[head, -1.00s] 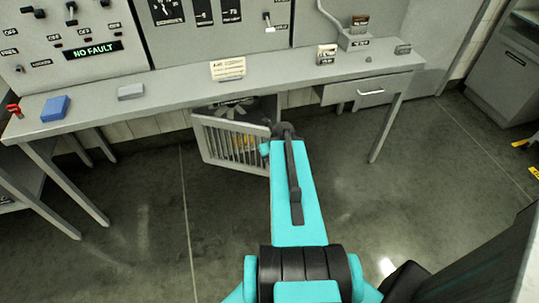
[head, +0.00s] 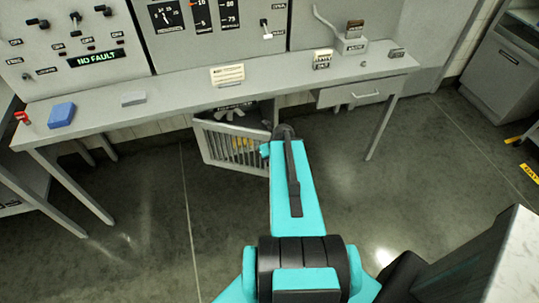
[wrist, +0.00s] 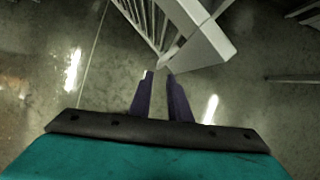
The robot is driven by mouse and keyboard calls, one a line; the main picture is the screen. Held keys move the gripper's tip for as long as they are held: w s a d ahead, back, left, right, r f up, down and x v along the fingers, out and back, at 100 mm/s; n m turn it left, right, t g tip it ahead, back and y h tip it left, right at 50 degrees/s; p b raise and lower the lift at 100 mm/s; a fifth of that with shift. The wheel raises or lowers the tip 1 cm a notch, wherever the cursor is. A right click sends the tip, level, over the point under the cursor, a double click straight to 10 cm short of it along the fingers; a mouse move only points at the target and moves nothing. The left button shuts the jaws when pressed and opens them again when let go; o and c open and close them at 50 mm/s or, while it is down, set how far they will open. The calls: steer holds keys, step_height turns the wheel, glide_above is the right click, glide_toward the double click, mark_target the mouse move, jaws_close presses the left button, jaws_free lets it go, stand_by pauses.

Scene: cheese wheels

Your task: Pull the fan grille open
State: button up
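The fan grille (head: 232,146) is a light grey slatted panel. In the head view it stands swung out at an angle from the opening under the desk, with the grey fan (head: 230,112) partly visible behind it. In the wrist view the grille's frame (wrist: 200,38) reaches down to my fingertips. My gripper (wrist: 160,75) has its two dark fingers a small gap apart, with the lower corner of the grille at their tips. Whether they clamp it is unclear. In the head view my teal arm hides the gripper and the grille's right edge.
The grey desk (head: 180,104) stands above the grille, with a blue box (head: 61,114) on its left part and a drawer (head: 362,93) at right. Its legs stand to both sides. A pale-topped surface (head: 520,245) is close at lower right. The floor (head: 120,200) left of my arm is clear.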

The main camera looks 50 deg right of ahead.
steer(key=shift+p+v, duration=1.15)
steer(key=shift+p, duration=0.35)
